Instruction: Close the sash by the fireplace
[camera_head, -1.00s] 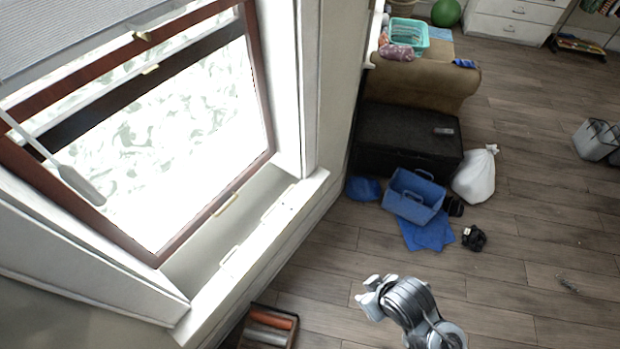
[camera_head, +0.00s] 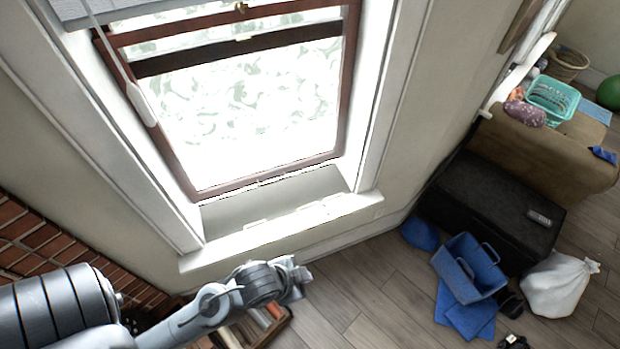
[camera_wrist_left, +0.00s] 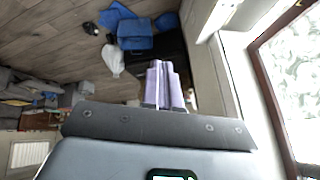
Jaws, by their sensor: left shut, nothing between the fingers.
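The window sash (camera_head: 265,181) by the fireplace has a red-brown frame around bright patterned glass. Its bottom rail lies above a pale recessed sill (camera_head: 290,227). A red-brown rail with a small brass catch and a separate dark rail cross the upper part of the window. I cannot tell how large any gap below the sash is. My left gripper (camera_head: 297,277) is below and in front of the sill, apart from the sash. Its fingers also show in the left wrist view (camera_wrist_left: 163,85), shut and empty. The sash frame (camera_wrist_left: 268,95) stands at right there. My right gripper is not in view.
Brickwork (camera_head: 40,240) is at the left. A box with brown pieces (camera_head: 262,328) stands on the floor below the sill. A blind cord weight (camera_head: 141,103) hangs at the window's left. A black chest (camera_head: 490,205), blue caddy (camera_head: 468,262) and white bag (camera_head: 558,285) are at right.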

